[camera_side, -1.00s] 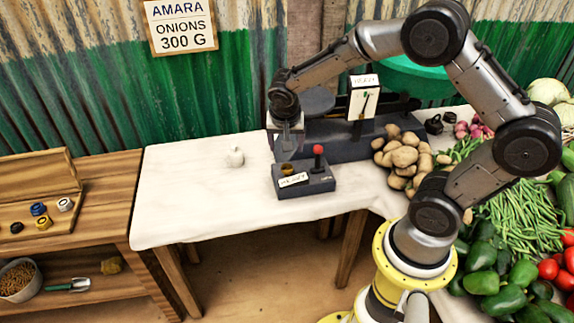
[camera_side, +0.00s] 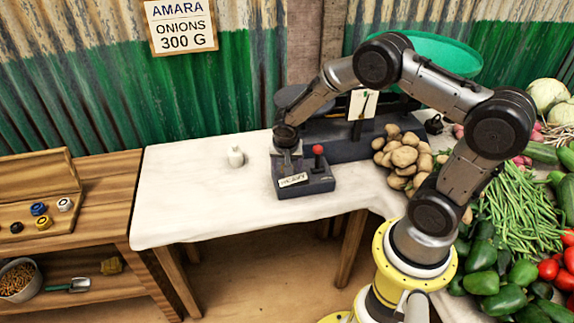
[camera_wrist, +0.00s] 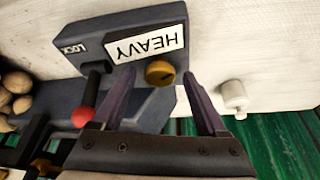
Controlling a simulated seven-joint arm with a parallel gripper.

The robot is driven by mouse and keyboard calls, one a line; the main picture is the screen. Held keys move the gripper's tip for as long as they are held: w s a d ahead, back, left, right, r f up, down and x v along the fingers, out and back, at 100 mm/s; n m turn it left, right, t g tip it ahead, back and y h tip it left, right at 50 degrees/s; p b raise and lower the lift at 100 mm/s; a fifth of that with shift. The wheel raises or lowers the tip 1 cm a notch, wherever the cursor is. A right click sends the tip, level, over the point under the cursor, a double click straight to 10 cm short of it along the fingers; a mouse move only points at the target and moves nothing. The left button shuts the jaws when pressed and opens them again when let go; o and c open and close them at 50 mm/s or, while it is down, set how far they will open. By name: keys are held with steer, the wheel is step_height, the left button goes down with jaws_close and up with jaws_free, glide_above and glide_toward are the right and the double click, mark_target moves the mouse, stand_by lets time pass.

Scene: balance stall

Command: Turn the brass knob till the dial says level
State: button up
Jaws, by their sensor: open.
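The brass knob (camera_wrist: 160,73) sits on a dark control box (camera_side: 318,184), beside a white label (camera_wrist: 146,42) that reads HEAVY, upside down in the wrist view. My gripper (camera_wrist: 158,77) is open, its fingers on either side of the knob with gaps showing. In the side view my gripper (camera_side: 287,165) is low over the box and hides the knob. The upright white dial card (camera_side: 362,105) behind has a dark green pointer; my arm covers its top, and I cannot read it.
A red-topped lever (camera_side: 318,150) stands on the box beside the knob; LOCK is printed near it in the wrist view. A small white object (camera_side: 235,157) stands on the pale table to the left. Potatoes (camera_side: 403,155) lie right of the box. The table's left side is mostly clear.

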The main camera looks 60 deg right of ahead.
jaws_close()
steer(key=shift+n, duration=0.3)
steer(key=n+t+y, duration=0.1)
steer(key=n, duration=0.2)
steer(key=shift+s+d+n, duration=0.1)
steer(key=shift+s+n, duration=0.05)
steer(key=shift+n, duration=0.15)
steer(key=shift+n+t+y, duration=0.4)
steer(key=shift+n, duration=0.8)
steer(key=shift+d+n+y, duration=0.1)
steer(key=shift+n+y, duration=0.3)
steer(key=shift+n, duration=0.7)
jaws_free()
